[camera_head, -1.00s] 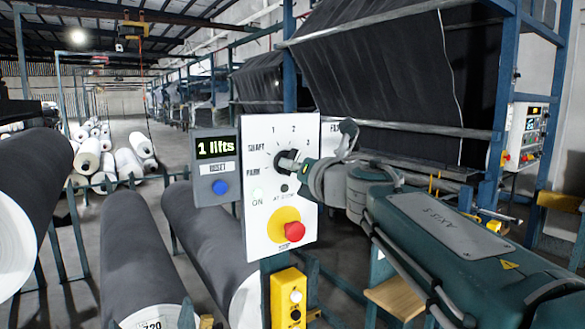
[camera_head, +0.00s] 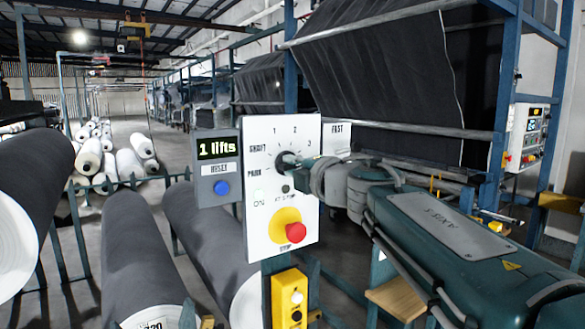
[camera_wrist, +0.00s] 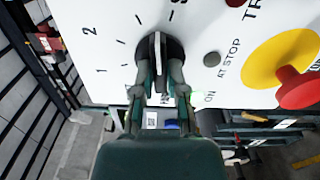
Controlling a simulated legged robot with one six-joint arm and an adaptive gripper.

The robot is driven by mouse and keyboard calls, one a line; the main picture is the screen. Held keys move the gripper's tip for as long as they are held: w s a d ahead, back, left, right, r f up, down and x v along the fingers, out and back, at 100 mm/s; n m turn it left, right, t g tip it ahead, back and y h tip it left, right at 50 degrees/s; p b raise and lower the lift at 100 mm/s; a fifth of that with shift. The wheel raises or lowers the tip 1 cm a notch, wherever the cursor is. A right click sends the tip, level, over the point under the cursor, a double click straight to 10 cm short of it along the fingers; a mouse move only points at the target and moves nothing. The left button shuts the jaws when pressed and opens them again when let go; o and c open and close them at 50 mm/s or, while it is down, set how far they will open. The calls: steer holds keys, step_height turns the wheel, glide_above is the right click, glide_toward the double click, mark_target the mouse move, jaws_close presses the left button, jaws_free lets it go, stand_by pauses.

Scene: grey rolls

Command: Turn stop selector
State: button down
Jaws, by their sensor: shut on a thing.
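The stop selector is a black rotary knob (camera_wrist: 158,45) on a white panel (camera_head: 300,215) with marks 1, 2, 3, SHAFT and PARK around it. In the wrist view my gripper (camera_wrist: 158,68) has a finger on each side of the knob's raised bar and is shut on it. In the head view my gripper (camera_head: 296,160) reaches the knob from the right and hides most of it, so its exact pointing is hard to read there. A small dark AT STOP lamp (camera_head: 286,188) sits below the knob.
A red stop button on a yellow disc (camera_head: 295,232) sticks out below the knob. A grey box (camera_head: 216,167) left of the panel reads "1 lifts" and has a blue reset button (camera_head: 221,188). Large grey rolls (camera_head: 145,255) lie at lower left.

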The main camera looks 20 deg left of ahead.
steer(key=shift+w+f+m, duration=0.1)
steer(key=shift+f+m, duration=0.05)
steer(key=shift+m, duration=0.65)
steer(key=shift+f+m, duration=0.1)
steer(key=shift+m, duration=0.7)
steer(key=c, duration=0.7)
jaws_free()
steer(key=shift+r, duration=0.1)
steer(key=v, duration=1.1)
steer(key=shift+s+d, duration=0.25)
steer(key=shift+d, duration=0.05)
